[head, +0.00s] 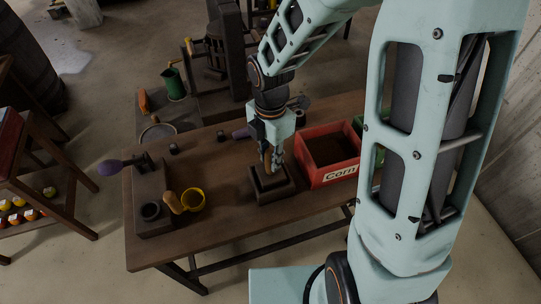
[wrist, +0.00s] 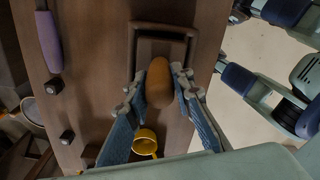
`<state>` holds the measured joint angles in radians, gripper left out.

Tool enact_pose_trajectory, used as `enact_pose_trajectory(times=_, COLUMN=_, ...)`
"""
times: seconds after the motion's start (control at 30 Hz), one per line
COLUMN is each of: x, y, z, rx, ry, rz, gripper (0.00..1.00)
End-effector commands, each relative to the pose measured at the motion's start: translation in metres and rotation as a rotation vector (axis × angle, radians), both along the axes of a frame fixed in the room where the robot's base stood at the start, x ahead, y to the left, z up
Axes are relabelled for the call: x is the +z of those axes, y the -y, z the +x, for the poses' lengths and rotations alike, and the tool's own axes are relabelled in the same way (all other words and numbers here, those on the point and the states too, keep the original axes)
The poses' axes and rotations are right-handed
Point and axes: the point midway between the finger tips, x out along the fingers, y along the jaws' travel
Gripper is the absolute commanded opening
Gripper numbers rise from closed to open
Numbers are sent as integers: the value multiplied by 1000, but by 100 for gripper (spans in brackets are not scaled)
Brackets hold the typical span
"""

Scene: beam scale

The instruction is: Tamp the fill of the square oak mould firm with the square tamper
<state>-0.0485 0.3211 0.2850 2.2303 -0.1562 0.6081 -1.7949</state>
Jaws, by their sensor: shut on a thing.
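My gripper (head: 268,158) is shut on the upright brown wooden handle of the square tamper. In the wrist view the rounded handle (wrist: 160,82) stands between the two fingers (wrist: 160,92). Below it is the square mould (head: 258,196), a dark wooden frame on the table; its rim (wrist: 133,42) also shows in the wrist view. The tamper is over or within the mould's opening; I cannot tell how deep its foot sits. The fill is hidden by the tamper and gripper.
A red crate (head: 313,183) marked "Corn" stands close to the mould's right, a green crate (head: 379,157) beyond it. A yellow cup (head: 193,198) and a dark block with a hole (head: 153,226) are at left. A purple-handled tool (head: 112,166) juts past the table's left edge.

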Motion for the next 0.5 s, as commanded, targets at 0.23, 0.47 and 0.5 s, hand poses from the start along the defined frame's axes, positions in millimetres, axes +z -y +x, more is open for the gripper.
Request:
enact_pose_trajectory(times=0.23, x=-4, y=0, z=0, rx=0, ry=0, rz=0, gripper=0)
enact_pose_trajectory(times=0.47, x=-8, y=0, z=0, rx=0, ry=1, rz=1, gripper=0)
enact_pose_trajectory(times=0.5, x=-8, y=0, z=0, rx=0, ry=1, rz=1, gripper=0)
